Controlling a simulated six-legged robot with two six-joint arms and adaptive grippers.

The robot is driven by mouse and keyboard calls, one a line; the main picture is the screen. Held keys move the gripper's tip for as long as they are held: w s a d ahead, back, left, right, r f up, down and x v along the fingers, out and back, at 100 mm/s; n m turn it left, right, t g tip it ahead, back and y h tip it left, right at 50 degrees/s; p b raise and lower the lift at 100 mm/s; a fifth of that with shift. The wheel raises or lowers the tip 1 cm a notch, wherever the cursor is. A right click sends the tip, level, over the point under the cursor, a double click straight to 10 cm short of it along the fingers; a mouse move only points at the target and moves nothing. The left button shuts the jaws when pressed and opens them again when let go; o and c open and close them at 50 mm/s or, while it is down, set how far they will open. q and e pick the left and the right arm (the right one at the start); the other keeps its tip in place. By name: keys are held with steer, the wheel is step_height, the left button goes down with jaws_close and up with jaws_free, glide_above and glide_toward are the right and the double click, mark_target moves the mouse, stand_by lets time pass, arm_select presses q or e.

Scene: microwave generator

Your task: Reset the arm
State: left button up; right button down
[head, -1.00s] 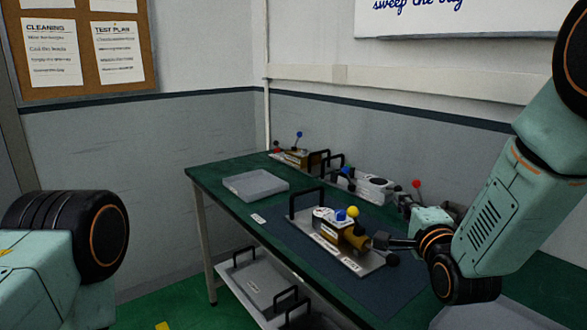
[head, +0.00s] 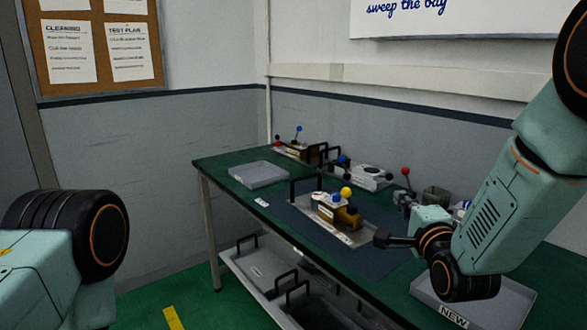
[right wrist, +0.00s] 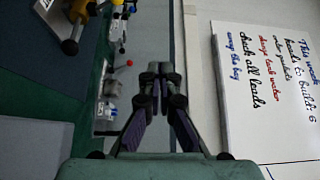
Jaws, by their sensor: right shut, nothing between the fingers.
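My right gripper (head: 382,240) is at the end of the green arm at the right of the head view. The fixture (head: 338,215) has a metal base, a brass-coloured block and blue and yellow knobs. It stands on a dark mat, and part of it shows at the upper left of the right wrist view. My left arm shows at the left edge of the head view, but its gripper is out of frame.
The green bench (head: 225,178) holds a grey tray (head: 258,174) and several other fixtures along the back. A tray labelled NEW (head: 452,316) is at lower right, below my right arm. A lower shelf (head: 237,264) holds handled plates. A whiteboard (right wrist: 262,90) hangs on the wall.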

steer(key=s+f+n+g+b, duration=0.2)
steer(key=s+f+n+g, duration=0.45)
steer(key=f, duration=0.75)
steer(key=s+f+n+g+b, duration=0.25)
steer(key=s+f+n, duration=0.45)
steer(key=s+f, duration=0.6)
arm_select(q)
step_height(320, 180, down, 10)
steer(key=b, duration=0.5)
steer(key=shift+s, duration=0.25)
arm_select(e)
steer(key=s+f+n+g, duration=0.1)
steer(key=s+f+g, duration=0.3)
steer(key=s+f, duration=0.6)
steer(key=s+f+n+g+h, duration=0.1)
steer(key=s+f+g, duration=0.4)
steer(key=s+f, duration=0.5)
steer(key=s+n, duration=0.1)
steer(key=s, duration=0.5)
steer(key=shift+s+d+f, duration=0.2)
steer(key=shift+d, duration=0.05)
